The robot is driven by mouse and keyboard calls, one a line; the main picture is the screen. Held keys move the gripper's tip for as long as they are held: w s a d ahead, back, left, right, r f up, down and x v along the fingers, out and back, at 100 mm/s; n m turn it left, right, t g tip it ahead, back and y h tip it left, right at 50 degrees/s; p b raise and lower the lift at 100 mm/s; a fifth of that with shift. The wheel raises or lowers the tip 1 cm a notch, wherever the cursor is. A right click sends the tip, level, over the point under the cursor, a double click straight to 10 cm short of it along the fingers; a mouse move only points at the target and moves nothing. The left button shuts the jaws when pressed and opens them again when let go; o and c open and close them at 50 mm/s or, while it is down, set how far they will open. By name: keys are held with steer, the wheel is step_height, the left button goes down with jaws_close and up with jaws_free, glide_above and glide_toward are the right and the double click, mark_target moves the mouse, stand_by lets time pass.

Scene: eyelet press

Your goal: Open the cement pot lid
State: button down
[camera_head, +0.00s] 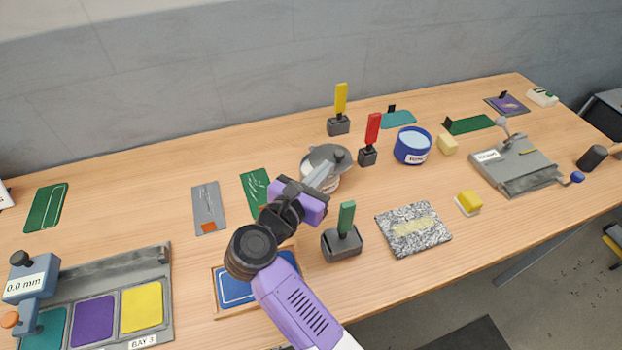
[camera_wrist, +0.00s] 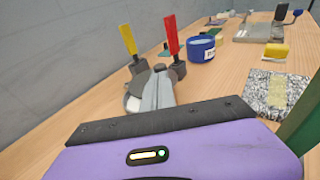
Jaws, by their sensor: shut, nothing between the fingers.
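The cement pot (camera_head: 333,183) is a pale pot with a grey lid (camera_head: 320,155) on top, standing near the middle of the table. A dark knob (camera_head: 337,155) shows on the lid. My gripper (camera_head: 327,166) is shut and empty, with its fingertips at the lid's near side, close to the knob. I cannot tell whether they touch it. In the wrist view the shut fingers (camera_wrist: 160,80) cover much of the pot and lid (camera_wrist: 138,82). Part of the pot's label is hidden behind the fingers and the purple gripper body.
A green-handled tool in a block (camera_head: 343,242) stands close to the right of my gripper. Red (camera_head: 372,130) and yellow (camera_head: 340,100) upright tools stand behind the pot. A blue round tub (camera_head: 412,146) is farther right.

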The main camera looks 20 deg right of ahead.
mark_target(349, 160)
steer(key=shift+p+x, duration=0.3)
steer(key=shift+x, duration=1.3)
steer(key=shift+d, duration=0.2)
steer(key=shift+w+d+b, duration=0.2)
steer(key=shift+d+b, duration=0.25)
steer(key=shift+d, duration=0.25)
steer(key=shift+w+d+b, duration=0.15)
steer(key=shift+d+b, duration=0.25)
steer(key=shift+d, duration=0.3)
steer(key=shift+r+b+x, duration=0.15)
steer(key=shift+b+x, duration=0.2)
steer(key=shift+x, duration=0.45)
steer(key=shift+r+b+x, duration=0.15)
steer(key=shift+b+x, duration=0.2)
steer(key=shift+x, duration=0.4)
steer(key=shift+r+b+x, duration=0.15)
steer(key=shift+b+x, duration=0.2)
steer(key=shift+x, duration=0.4)
steer(key=shift+r+b+x, duration=0.1)
steer(key=shift+b+x, duration=0.2)
steer(key=shift+x, duration=0.4)
steer(key=shift+w+d+b, duration=0.2)
steer(key=shift+w+b, duration=0.05)
steer(key=shift+w, duration=0.35)
steer(key=shift+w+d+b, duration=0.2)
steer(key=shift+w+b, duration=0.05)
steer(key=shift+w, duration=0.45)
